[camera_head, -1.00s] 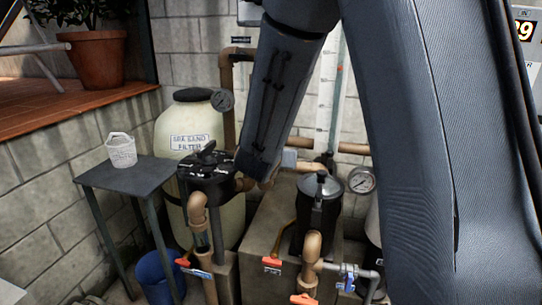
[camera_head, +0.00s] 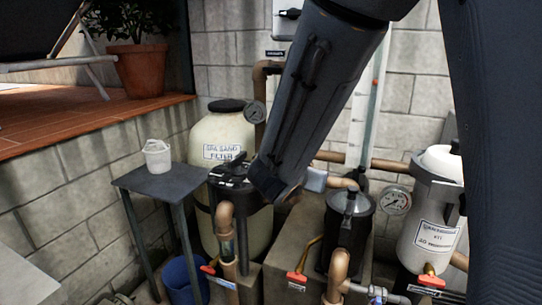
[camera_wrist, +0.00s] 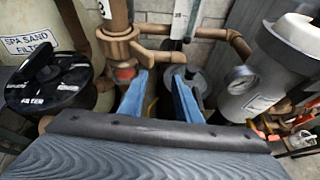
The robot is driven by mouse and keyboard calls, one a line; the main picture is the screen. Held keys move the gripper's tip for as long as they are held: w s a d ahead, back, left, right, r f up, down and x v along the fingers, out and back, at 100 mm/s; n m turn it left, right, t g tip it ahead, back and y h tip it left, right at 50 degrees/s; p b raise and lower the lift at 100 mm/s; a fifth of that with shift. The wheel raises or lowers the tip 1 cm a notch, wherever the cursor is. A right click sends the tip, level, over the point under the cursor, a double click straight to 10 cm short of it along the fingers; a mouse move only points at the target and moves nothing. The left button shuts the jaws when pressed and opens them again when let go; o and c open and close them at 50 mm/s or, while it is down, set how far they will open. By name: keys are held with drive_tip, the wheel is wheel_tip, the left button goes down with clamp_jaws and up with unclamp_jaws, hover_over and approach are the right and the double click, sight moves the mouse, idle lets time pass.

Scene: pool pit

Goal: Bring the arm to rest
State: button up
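My gripper (camera_wrist: 161,82) shows in the wrist view as two blue fingers set apart, with nothing held between them. It points toward the pipework and the wall. In the head view my dark arm comes down from the top, and its lower end hangs in front of the spa sand filter and the pump area. The gripper is mostly hidden there behind the arm link. The arm is raised, and I see no clear contact with the equipment, though depth is hard to judge.
The cream sand filter (camera_head: 222,135) with its black valve (camera_head: 232,175) stands close by the arm's end. A black strainer pot (camera_head: 347,232), a white canister (camera_head: 433,215) and brown pipes crowd the right. A small table (camera_head: 165,182) holds a white basket (camera_head: 157,156); a blue bucket (camera_head: 184,280) stands below.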

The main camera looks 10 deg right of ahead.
drive_tip(key=s+d+f+m+g, duration=0.4)
drive_tip(key=s+m, duration=0.2)
drive_tip(key=s, duration=0.1)
drive_tip(key=s+d+f+m+g, duration=0.3)
drive_tip(key=s+m+g, duration=0.1)
drive_tip(key=s+m, duration=0.3)
drive_tip(key=s+a+f+m+g+y, duration=0.2)
drive_tip(key=s+a+f+m+y, duration=0.2)
drive_tip(key=m, duration=1.1)
drive_tip(key=s+a+y, duration=0.3)
drive_tip(key=s+a, duration=0.1)
drive_tip(key=s, duration=0.1)
drive_tip(key=shift+m+g, duration=0.4)
drive_tip(key=shift+s+a+f, duration=0.1)
drive_tip(key=shift+a, duration=0.05)
